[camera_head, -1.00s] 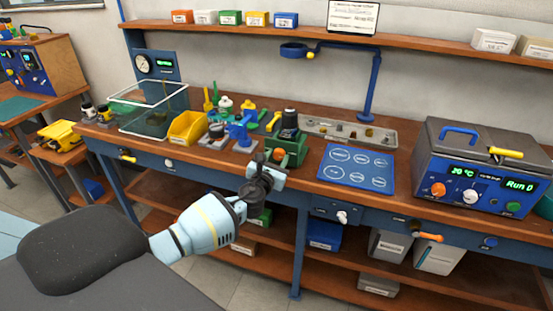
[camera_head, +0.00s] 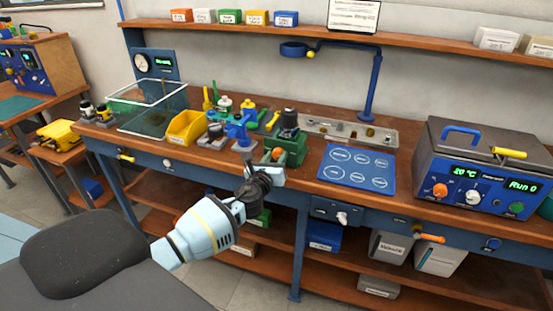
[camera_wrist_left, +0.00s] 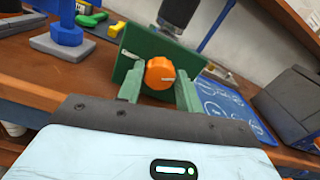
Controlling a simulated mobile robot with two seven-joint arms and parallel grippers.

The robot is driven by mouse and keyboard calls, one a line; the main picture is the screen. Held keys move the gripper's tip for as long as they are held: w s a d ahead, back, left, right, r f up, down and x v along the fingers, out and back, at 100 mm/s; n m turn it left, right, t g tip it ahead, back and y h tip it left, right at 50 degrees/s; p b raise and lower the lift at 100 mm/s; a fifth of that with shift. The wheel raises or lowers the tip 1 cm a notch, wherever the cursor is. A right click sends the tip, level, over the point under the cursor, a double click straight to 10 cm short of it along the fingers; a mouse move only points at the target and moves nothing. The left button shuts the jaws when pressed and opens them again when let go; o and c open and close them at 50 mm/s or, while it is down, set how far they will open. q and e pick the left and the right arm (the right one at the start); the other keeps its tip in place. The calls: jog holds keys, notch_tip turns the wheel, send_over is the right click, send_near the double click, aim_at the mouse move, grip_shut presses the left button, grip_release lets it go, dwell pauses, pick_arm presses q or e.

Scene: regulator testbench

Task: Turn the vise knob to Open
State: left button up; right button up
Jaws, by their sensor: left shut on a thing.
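The green vise (camera_head: 291,147) stands at the front edge of the wooden bench, with a dark cylindrical part upright in it. Its orange knob (camera_head: 277,153) faces the front. In the left wrist view the orange knob (camera_wrist_left: 160,74) shows between the two green-looking fingers and has a pale pointer line slanting to the right. My left gripper (camera_head: 266,164) is shut on the knob from the front. Any Open marking around the knob is too small or hidden to read. My right gripper is in neither view.
A blue mat with white circles (camera_head: 357,168) lies right of the vise, with a grey tray (camera_head: 350,131) behind it. A blue stand (camera_head: 239,133) and a yellow bin (camera_head: 187,128) are to the left. A grey oven-like box (camera_head: 478,165) stands at the right.

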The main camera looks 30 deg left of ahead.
pick_arm(q)
jog(key=n, duration=0.3)
jog(key=shift+f+n+b, duration=0.15)
jog(key=shift+n+b, duration=0.15)
jog(key=shift+n, duration=0.1)
jog(key=n, duration=0.4)
jog(key=shift+b, duration=0.3)
jog(key=n, duration=0.7)
jog(key=shift+f+n, duration=0.1)
jog(key=shift+n, duration=0.2)
jog(key=n, duration=0.3)
jog(key=shift+n, duration=0.4)
jog(key=n, duration=0.4)
jog(key=n+p, duration=0.1)
jog(key=n, duration=0.3)
jog(key=shift+n, duration=1.9)
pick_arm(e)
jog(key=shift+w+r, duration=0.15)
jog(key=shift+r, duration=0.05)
